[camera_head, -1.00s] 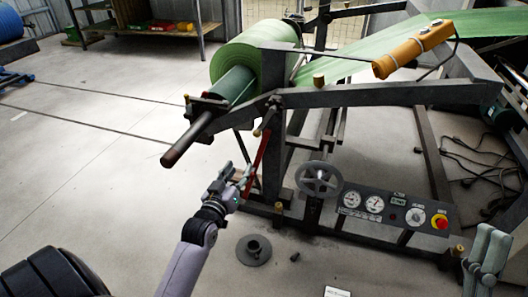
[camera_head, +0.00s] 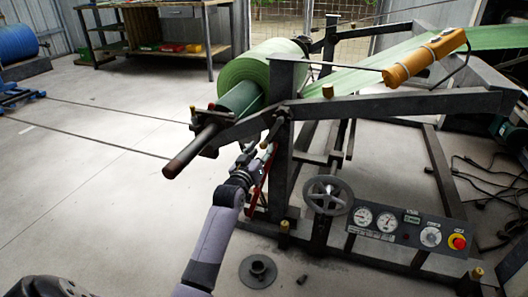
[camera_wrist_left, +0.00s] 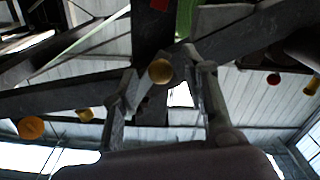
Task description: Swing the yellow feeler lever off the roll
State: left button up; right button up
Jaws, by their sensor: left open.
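The orange-yellow block (camera_head: 424,58) on a thin rod at the upper right is the most lever-like yellow part; I cannot tell for sure that it is the feeler lever. The green roll (camera_head: 258,72) sits on its shaft in the dark frame. My left gripper (camera_head: 248,155) is at the near post, below the roll's shaft end and beside a red bar (camera_head: 257,178). In the left wrist view its fingers (camera_wrist_left: 165,95) are apart. A round yellow knob (camera_wrist_left: 160,71) shows between them in the picture; whether it lies within their reach is unclear.
A handwheel (camera_head: 328,195) and a gauge panel (camera_head: 405,229) with a red stop button stand right of my left arm. The shaft end (camera_head: 183,157) juts out left above it. A dark round base (camera_head: 257,271) lies on the floor. The floor to the left is mostly clear.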

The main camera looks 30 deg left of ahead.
aim_at(271, 134)
pick_arm(q)
jog(key=shift+b+x, duration=0.4)
jog(key=shift+x, duration=1.2)
jog(key=shift+c, duration=0.6)
grip_shut()
jog(key=shift+a, duration=0.1)
